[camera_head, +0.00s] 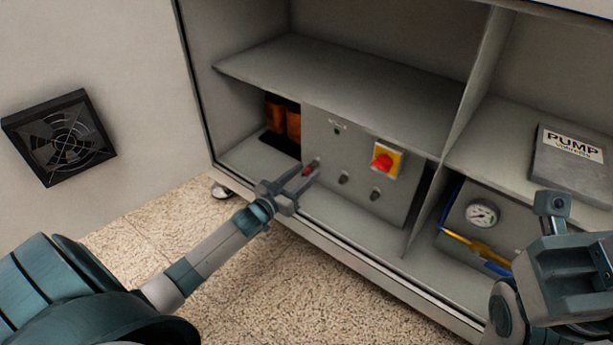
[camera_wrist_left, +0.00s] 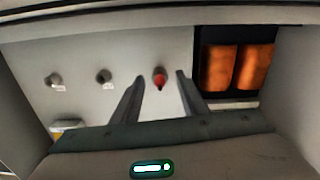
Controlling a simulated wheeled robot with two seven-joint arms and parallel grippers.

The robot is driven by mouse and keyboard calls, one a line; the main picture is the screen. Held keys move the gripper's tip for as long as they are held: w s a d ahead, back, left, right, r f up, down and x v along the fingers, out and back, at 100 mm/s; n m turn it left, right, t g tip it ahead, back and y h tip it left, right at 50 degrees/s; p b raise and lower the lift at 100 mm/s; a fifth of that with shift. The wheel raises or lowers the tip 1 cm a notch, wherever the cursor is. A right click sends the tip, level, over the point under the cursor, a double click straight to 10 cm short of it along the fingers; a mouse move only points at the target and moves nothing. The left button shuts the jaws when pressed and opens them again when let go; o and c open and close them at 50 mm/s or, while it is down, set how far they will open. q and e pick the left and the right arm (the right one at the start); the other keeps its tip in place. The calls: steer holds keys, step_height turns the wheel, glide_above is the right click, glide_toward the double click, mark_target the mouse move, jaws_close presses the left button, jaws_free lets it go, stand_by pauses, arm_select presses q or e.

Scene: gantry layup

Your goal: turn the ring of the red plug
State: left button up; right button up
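The red plug (camera_head: 306,170) sits low on the left part of the grey panel (camera_head: 345,150) inside the cabinet. In the left wrist view, the red plug (camera_wrist_left: 160,80) shows with a grey metal ring part around it. My left gripper (camera_head: 302,174) is in front of it. In the left wrist view, the left gripper (camera_wrist_left: 160,76) has its fingers apart, one on each side of the plug, with gaps visible on both sides. I cannot tell how deep the fingertips reach. My right gripper (camera_head: 558,230) is at the right, far from the plug; its fingers do not show clearly.
Two grey connectors (camera_head: 343,177) (camera_head: 375,194) sit beside the plug. A red rotary switch on a yellow plate (camera_head: 387,158) is above them. Orange cylinders (camera_head: 293,124) stand left of the panel. A shelf (camera_head: 350,85) runs overhead. A gauge (camera_head: 481,214) is in the right bay.

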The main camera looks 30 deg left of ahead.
arm_select(q)
steer(key=shift+w, duration=0.8)
jaws_close()
steer(key=shift+d, duration=0.1)
